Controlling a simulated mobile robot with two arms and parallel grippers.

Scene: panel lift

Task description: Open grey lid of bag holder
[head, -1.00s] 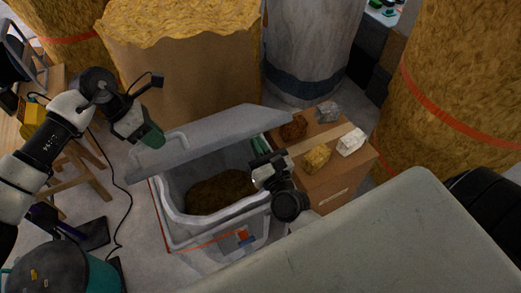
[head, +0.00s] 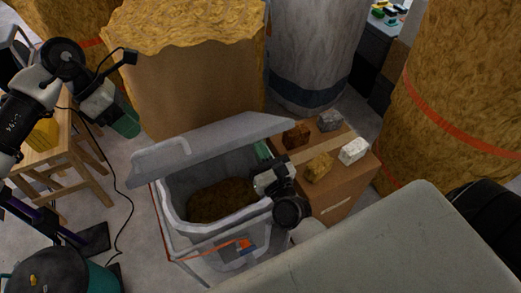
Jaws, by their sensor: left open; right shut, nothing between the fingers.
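The grey lid (head: 205,148) stands raised and tilted along the back of the bag holder (head: 190,241), whose top is open. Inside the holder a brown filling (head: 222,198) shows. My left gripper (head: 117,113) is open, up and to the left of the lid and apart from it in the picture. A dark green part shows at its end. My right gripper (head: 265,180) is shut and empty over the holder's right side, below the lid's right end. Whether it touches the rim cannot be told.
A cardboard box (head: 345,196) with several rock lumps stands right of the holder. Tall straw-coloured bales (head: 185,80) and a grey drum (head: 310,55) stand behind. A wooden stool (head: 75,160) is at the left. A dark bin (head: 60,272) stands at front left.

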